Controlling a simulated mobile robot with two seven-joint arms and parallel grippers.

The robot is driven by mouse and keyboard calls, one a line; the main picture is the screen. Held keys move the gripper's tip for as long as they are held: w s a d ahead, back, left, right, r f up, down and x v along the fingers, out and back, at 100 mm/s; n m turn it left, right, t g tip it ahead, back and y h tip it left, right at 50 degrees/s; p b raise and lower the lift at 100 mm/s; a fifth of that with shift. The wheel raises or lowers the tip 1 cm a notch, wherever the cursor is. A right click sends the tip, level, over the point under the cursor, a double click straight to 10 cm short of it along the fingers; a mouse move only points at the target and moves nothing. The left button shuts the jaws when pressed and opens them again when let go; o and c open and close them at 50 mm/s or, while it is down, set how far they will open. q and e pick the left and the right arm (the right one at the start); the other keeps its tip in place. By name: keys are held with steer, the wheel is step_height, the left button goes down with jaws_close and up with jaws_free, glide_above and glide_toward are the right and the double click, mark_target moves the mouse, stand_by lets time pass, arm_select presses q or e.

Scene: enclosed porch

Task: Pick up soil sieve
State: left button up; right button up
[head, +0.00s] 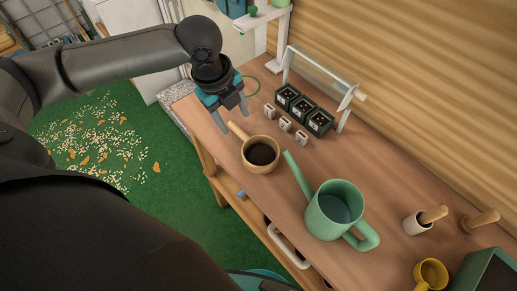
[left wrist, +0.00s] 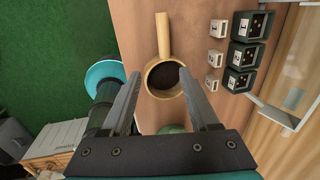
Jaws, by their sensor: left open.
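What I take to be the soil sieve (head: 246,152) is a round wooden-rimmed piece with a dark inside and a straight wooden handle, lying on the wooden bench. Its handle points to the upper left in the head view. My left gripper (head: 234,118) is open and empty, fingers pointing down by the handle's end; I cannot tell its exact height above the bench. In the left wrist view the sieve (left wrist: 148,77) appears between the fingers of the left gripper (left wrist: 160,77), with the handle pointing up the picture. My right gripper is not in view.
A green watering can (head: 325,220) stands right of the sieve, its spout reaching towards it. A yellow mug (head: 420,275) is at the near right.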

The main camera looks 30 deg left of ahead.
arm_select(q)
glide_above(244, 136)
steer(key=s, duration=0.2)
steer(key=f, duration=0.5)
steer(key=shift+w+a+b, duration=0.1)
steer(key=shift+a+b, duration=0.1)
steer(key=shift+b, duration=0.15)
steer(key=shift+w+d+f+b, duration=0.15)
steer(key=shift+w+f, duration=0.15)
steer(key=shift+f, duration=0.55)
steer(key=shift+w+f+b, duration=0.15)
steer(key=shift+w+f, duration=0.15)
steer(key=shift+f, duration=0.55)
steer(key=shift+w+d+f+b, duration=0.15)
steer(key=shift+w+f, duration=0.15)
steer(key=shift+f, duration=0.55)
steer(key=shift+a, duration=0.1)
jaws_close()
